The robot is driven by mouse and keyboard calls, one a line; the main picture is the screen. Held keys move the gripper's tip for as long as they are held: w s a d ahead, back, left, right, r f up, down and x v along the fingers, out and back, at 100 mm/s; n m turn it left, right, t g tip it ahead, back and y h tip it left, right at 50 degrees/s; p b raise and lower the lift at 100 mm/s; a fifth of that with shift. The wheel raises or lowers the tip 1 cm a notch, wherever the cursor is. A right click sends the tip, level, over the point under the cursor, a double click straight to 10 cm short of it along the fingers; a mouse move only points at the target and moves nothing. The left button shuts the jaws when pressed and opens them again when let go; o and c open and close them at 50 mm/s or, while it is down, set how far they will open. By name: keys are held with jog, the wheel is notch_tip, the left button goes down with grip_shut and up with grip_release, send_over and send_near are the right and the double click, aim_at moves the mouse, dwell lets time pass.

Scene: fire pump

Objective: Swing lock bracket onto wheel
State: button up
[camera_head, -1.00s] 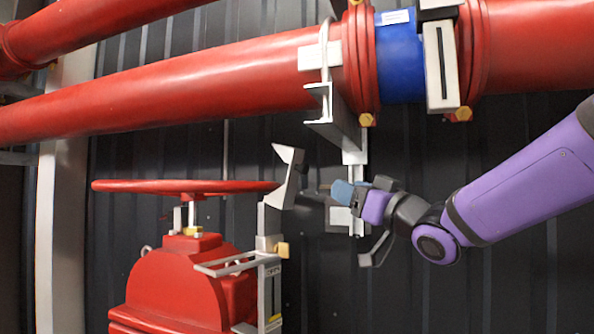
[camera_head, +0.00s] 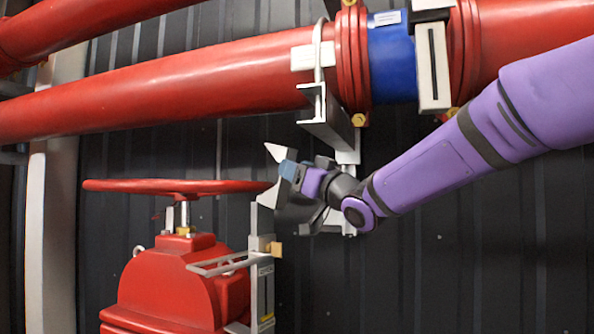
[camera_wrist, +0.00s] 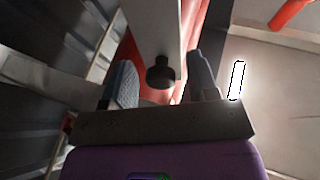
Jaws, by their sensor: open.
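The red handwheel (camera_head: 180,186) lies flat above the red valve body (camera_head: 175,285). The grey metal lock bracket (camera_head: 262,222) stands upright at the wheel's right edge, and its angled top plate (camera_head: 274,152) shows just above the rim. My gripper (camera_head: 283,171) is beside that upper part, to its right, and hides some of it. In the wrist view my gripper (camera_wrist: 160,84) is open, with one finger at each side. A grey metal piece (camera_wrist: 153,25) with a dark round knob (camera_wrist: 160,72) shows between the fingers. I cannot tell whether the fingers touch it.
A large red pipe (camera_head: 170,90) with a blue coupling (camera_head: 392,60) crosses above. A grey support arm (camera_head: 325,120) hangs from it, just above and right of my gripper. A dark corrugated wall (camera_head: 420,270) stands behind. Free room lies at the lower right.

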aim_at(292, 154)
jog(key=shift+w+a, duration=0.1)
jog(key=shift+c, duration=0.5)
grip_shut()
jog(key=shift+w+a+r+g+h, duration=0.2)
jog(key=shift+r+g, duration=0.1)
jog(key=shift+r, duration=0.1)
jog(key=shift+w+a+r+g+h, duration=0.1)
jog(key=shift+a+r+g+h, duration=0.1)
jog(key=shift+r+g, duration=0.15)
jog(key=shift+w+a+r+n+g+h, duration=0.3)
jog(key=shift+w+a+r+g+h, duration=0.25)
jog(key=shift+a+r+g+h, duration=0.3)
jog(key=shift+w+r+h, duration=0.1)
jog(key=shift+w+h, duration=0.05)
jog(key=shift+h, duration=0.2)
jog(key=shift+o, duration=0.5)
grip_release()
jog(key=shift+w+d, duration=0.1)
